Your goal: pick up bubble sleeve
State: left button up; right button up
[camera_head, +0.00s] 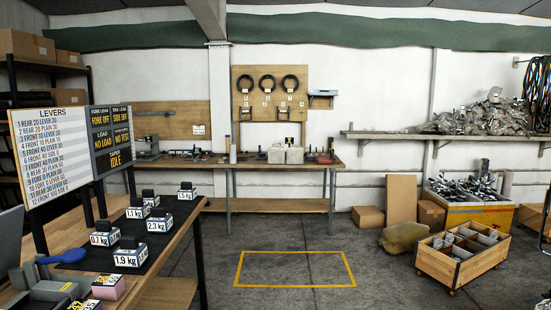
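I cannot pick out a bubble sleeve with certainty in the head view. Small items stand on the back workbench (215,168), among them an upright grey cylinder (233,154) and pale boxes (285,155). They are too small to tell whether one is the sleeve. Neither of my grippers shows in this view.
A near-left table (180,232) holds several labelled weights (130,252) on a dark mat and a blue handled object (62,257). A wheeled wooden crate (462,266), yellow-sided bin (480,214) and cardboard boxes (368,216) stand right. The yellow-outlined floor (295,268) is clear.

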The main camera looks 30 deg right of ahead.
aim_at(277, 154)
jog(key=i+l+z, duration=0.4)
jog(key=i, duration=0.25)
jog(key=i+l+z, duration=0.3)
jog(key=i, duration=0.75)
jog(key=i+z, duration=0.3)
jog(key=i, duration=2.85)
jog(key=l, duration=0.1)
